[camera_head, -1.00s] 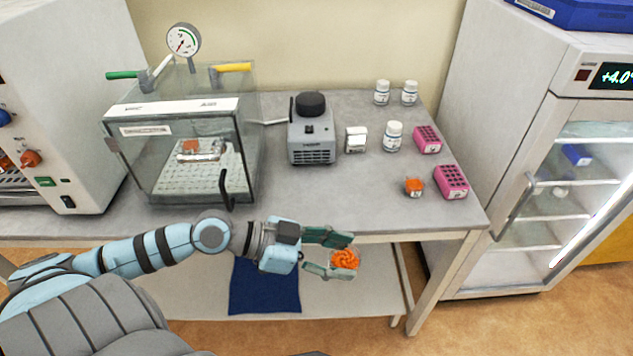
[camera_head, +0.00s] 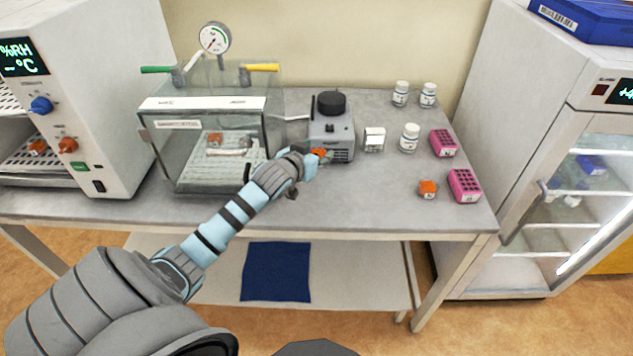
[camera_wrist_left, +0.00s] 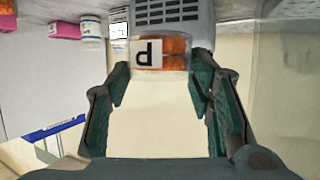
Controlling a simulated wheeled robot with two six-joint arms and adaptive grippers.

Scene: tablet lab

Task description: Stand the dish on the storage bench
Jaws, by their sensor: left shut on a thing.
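My left gripper (camera_head: 308,160) is shut on a clear dish of orange tablets, over the bench top just in front of the grey pump; the arm mostly hides the fingers in the head view. In the left wrist view the dish (camera_wrist_left: 175,54) sits at the far end of the green fingers (camera_wrist_left: 160,85), with a white label bearing one black letter facing the camera. I cannot tell whether the dish touches the bench. The grey bench (camera_head: 370,210) has open surface to the right of the gripper. My right gripper is not in view.
The pump (camera_head: 331,130) stands right behind the dish. A glass chamber (camera_head: 205,150) is to its left. A white box (camera_head: 374,139), white bottles (camera_head: 409,138), pink racks (camera_head: 464,186) and a small orange container (camera_head: 427,189) stand to the right. A blue mat (camera_head: 277,271) lies on the lower shelf.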

